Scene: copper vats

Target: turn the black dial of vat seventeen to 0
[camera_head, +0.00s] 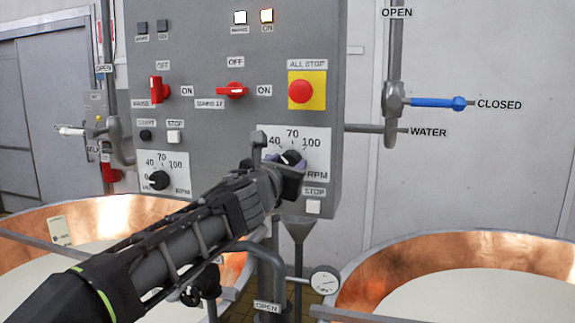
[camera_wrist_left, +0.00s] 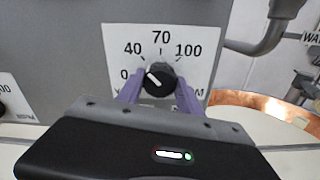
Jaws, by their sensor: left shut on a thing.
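The black dial (camera_head: 291,157) sits on a white RPM scale plate (camera_head: 318,140) on the grey control panel, below a red switch labelled MAINS 17. My left gripper (camera_head: 285,162) reaches it from the front and hides part of the dial and scale in the head view. In the left wrist view the gripper's two purple fingers (camera_wrist_left: 158,92) are shut on the dial (camera_wrist_left: 159,78), one on each side. The dial's white mark there points up and left, between 0 and 40. My right gripper is not in view.
A second black dial (camera_head: 160,180) with its own RPM scale is at the panel's left. A red ALL STOP button (camera_head: 301,91) is above the held dial, and a white STOP button (camera_head: 313,206) is below it. Copper vats (camera_head: 470,253) stand low on both sides.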

